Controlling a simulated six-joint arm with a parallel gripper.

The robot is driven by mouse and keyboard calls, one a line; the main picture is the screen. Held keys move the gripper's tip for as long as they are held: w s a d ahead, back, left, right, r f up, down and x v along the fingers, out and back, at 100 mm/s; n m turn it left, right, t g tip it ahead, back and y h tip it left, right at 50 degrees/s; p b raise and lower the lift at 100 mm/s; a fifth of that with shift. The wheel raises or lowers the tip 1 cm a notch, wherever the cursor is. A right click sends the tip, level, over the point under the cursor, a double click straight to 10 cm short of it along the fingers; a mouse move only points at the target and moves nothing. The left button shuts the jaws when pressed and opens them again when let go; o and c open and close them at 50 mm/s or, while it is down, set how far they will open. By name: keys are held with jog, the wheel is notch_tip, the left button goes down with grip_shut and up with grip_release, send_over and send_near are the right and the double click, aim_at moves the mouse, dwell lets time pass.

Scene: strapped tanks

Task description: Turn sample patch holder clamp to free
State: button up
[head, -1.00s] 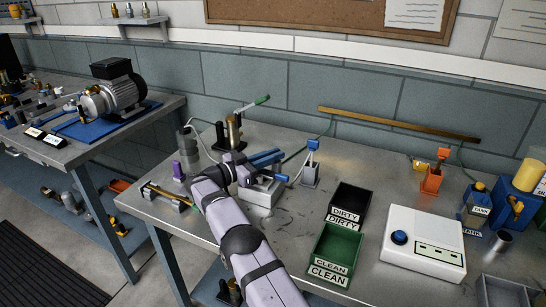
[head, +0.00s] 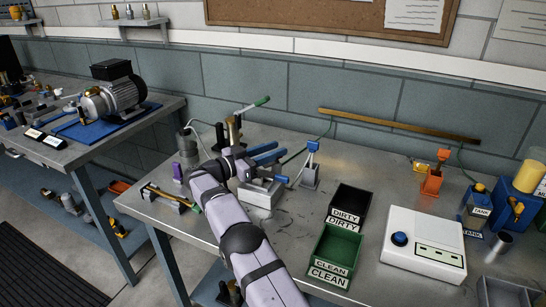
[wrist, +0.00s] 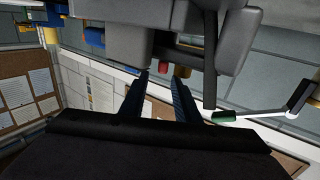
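My gripper (head: 279,151) has two blue fingers, which stand apart and hold nothing in the head view. It is above and behind a light grey block-shaped fixture (head: 262,196) with a small blue knob, probably the sample patch holder. My arm hides part of this fixture, and its clamp cannot be made out clearly. In the wrist view the open fingers (wrist: 160,80) point toward large grey blocks (wrist: 140,35). A dark grey bar (wrist: 210,62) stands right of the fingers. A small red piece (wrist: 163,67) shows beyond the gap.
A green-tipped lever (head: 252,106) on a brass-coloured post stands behind the gripper. A blue-topped stand (head: 311,165) is close on the right. The black DIRTY bin (head: 349,202) and green CLEAN bin (head: 336,251) stand farther right. A purple piece (head: 178,171) is left.

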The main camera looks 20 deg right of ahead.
notch_tip(320, 180, up, 8)
jog(key=shift+f+p, duration=0.2)
jog(key=shift+p, duration=0.2)
